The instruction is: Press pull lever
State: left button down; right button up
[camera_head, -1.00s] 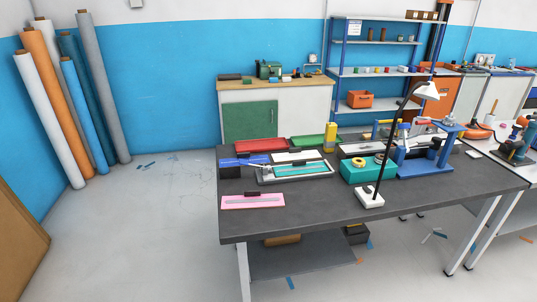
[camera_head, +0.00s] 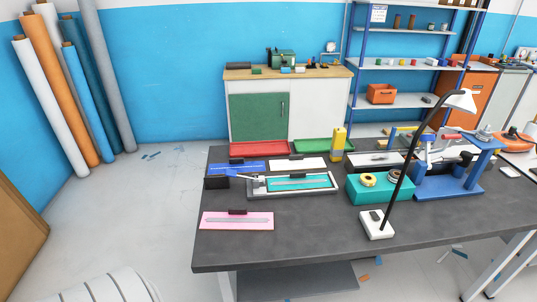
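A blue press (camera_head: 447,190) stands on the right part of the dark worktable (camera_head: 330,238). Metal and pale parts crowd its upper frame, and the thin lamp pole passes close to its left. A pale lever-like bar shows in the press, but its exact shape is too small to tell. Neither of my grippers can be made out in this view.
A desk lamp (camera_head: 377,223) stands in front of the press, beside a teal box (camera_head: 365,190) with rolls. A pink board (camera_head: 236,221), a framed teal board (camera_head: 325,188) and a yellow bottle (camera_head: 338,142) are on the table.

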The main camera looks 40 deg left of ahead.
aim_at(228, 172)
jog(key=u, duration=0.35)
jog(key=i, duration=0.95)
jog(key=u, duration=0.65)
